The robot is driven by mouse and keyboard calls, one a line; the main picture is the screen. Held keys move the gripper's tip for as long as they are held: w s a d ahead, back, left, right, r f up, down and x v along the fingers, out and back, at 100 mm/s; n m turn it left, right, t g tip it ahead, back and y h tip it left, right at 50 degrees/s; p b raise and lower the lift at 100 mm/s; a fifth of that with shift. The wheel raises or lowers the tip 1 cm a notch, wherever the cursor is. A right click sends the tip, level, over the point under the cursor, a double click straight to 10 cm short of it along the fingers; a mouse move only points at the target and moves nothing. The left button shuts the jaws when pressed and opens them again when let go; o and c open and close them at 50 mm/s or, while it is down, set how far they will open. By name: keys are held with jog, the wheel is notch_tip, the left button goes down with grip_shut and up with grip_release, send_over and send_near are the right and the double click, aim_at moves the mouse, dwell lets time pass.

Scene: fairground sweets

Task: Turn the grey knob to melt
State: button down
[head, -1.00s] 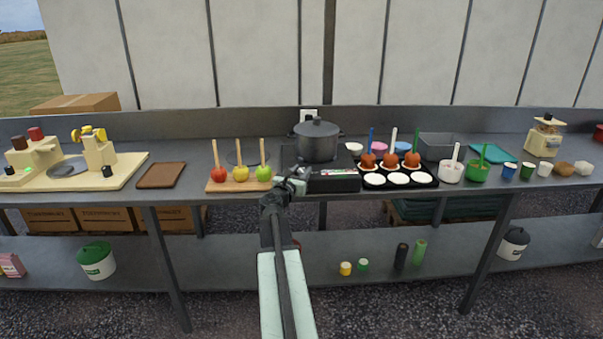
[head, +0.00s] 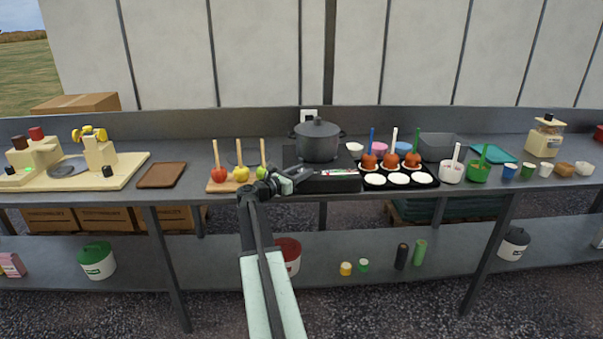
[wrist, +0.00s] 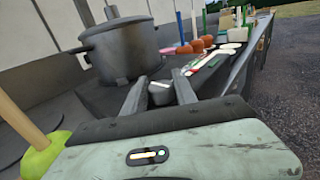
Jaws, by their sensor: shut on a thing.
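The grey knob (wrist: 160,93) shows in the wrist view between the two fingers of my gripper (wrist: 161,88). My gripper is shut on it. The knob sits at the near left of the black burner (head: 335,186), which carries a dark lidded pot (head: 318,142). In the head view my gripper (head: 302,174) reaches the burner's left end, and its fingers hide the knob there. A label strip with red and green marks (head: 345,172) lies on the burner beside the knob. It also shows in the wrist view (wrist: 207,67), too small to read.
A board (head: 222,187) with red, yellow and green apples on sticks stands just left of my gripper. Right of the burner, a black tray (head: 427,181) holds white discs near coated apples. A red-and-white tub (head: 290,254) is on the lower shelf behind my arm.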

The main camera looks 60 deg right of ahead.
jog(key=shift+s+d, duration=0.1)
jog(key=shift+s, duration=0.1)
jog(key=c, duration=1)
grip_release()
jog(key=v, duration=0.8)
jog(key=shift+d, duration=0.1)
